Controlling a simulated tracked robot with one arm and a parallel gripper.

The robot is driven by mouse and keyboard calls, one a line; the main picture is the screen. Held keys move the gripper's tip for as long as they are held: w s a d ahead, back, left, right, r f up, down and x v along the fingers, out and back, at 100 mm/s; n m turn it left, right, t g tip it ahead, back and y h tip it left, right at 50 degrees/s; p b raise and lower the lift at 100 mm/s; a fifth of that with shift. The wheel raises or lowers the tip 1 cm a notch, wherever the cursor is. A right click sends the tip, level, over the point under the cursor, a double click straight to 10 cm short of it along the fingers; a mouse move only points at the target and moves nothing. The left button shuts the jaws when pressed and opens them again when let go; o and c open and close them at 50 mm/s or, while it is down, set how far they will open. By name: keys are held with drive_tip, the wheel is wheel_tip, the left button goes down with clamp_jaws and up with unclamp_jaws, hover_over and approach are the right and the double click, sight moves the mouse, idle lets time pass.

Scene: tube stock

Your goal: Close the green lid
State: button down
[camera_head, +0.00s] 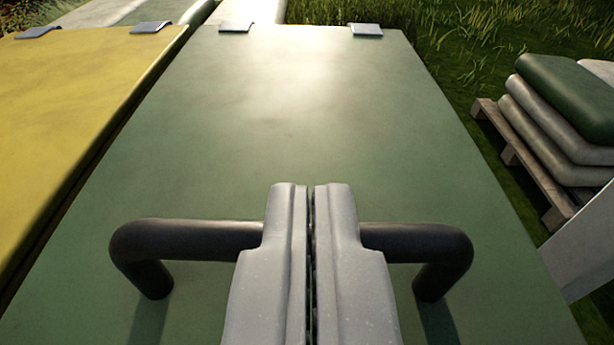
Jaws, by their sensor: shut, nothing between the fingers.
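The green lid (300,130) is a large flat panel that fills the middle of the view, with two grey hinges (366,30) at its far edge. A black bar handle (195,240) stands on the lid near me. My gripper (311,195) is shut, its two grey fingers together, and covers the middle of the handle. I cannot tell whether the fingers touch the handle or the lid. The lid's near edge is out of view, so how far it is shut cannot be told.
A yellow lid (70,110) lies to the left, past a narrow dark gap. At right, a wooden pallet (525,165) carries stacked grey and green sacks (570,95). A pale panel (585,245) stands at the lower right. Grass (470,40) lies behind.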

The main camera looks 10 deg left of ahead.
drive_tip(key=s+d+f+p, duration=0.1)
drive_tip(key=s+d+p, duration=0.1)
drive_tip(key=s, duration=0.7)
drive_tip(key=shift+f+p, duration=0.15)
drive_tip(key=shift+p, duration=0.2)
idle(0.4)
